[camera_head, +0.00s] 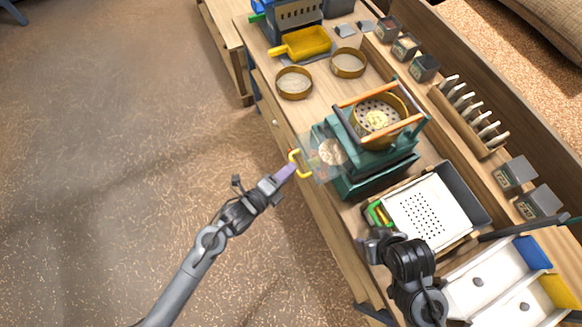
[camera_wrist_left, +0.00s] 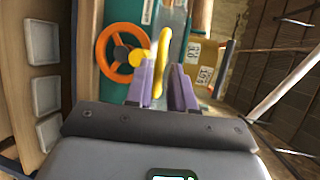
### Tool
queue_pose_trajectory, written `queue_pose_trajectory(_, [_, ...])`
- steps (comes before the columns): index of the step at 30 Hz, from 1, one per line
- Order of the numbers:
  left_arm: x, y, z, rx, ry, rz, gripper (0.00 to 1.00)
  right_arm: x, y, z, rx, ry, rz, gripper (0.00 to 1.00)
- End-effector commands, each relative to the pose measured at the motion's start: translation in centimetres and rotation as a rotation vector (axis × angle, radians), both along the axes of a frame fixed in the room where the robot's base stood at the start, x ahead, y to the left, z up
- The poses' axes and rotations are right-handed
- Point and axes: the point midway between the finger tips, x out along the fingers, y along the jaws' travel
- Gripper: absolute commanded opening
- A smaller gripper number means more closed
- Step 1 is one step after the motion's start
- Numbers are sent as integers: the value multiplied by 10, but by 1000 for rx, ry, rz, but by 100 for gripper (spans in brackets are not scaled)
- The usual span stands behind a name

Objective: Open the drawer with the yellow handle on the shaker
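The teal shaker (camera_head: 385,165) stands on the workbench with a round brass sieve (camera_head: 378,118) on top. The yellow handle (camera_head: 296,163) is on the drawer's outer end. My left gripper (camera_head: 285,173) is at this handle. In the left wrist view, its purple fingers (camera_wrist_left: 164,82) stand apart, with the yellow handle (camera_wrist_left: 160,62) between them; firm contact is not clear. My right gripper (camera_head: 368,246) is near the white perforated tray, its fingers partly hidden.
An orange wheel (camera_wrist_left: 122,53) sits beside the handle in the left wrist view. Loose sieves (camera_head: 294,83) and a yellow scoop (camera_head: 303,43) lie farther back. Open floor (camera_head: 130,150) lies left of the bench.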

Motion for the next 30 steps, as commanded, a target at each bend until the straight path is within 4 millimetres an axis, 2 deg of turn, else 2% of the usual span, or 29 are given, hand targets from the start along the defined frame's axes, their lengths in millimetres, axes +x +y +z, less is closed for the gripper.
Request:
queue_pose_trajectory(9, [-39, 39, 10, 3, 2, -2, 23, 0, 0, 0, -1, 0, 1, 60])
queue_pose_trajectory(15, [-55, 56, 15, 1, 1, 0, 23, 0, -1, -1, -5, 0, 4, 60])
queue_pose_trajectory(30, [-60, 61, 17, -1, 1, -1, 23, 0, -2, -1, -8, 0, 5, 60])
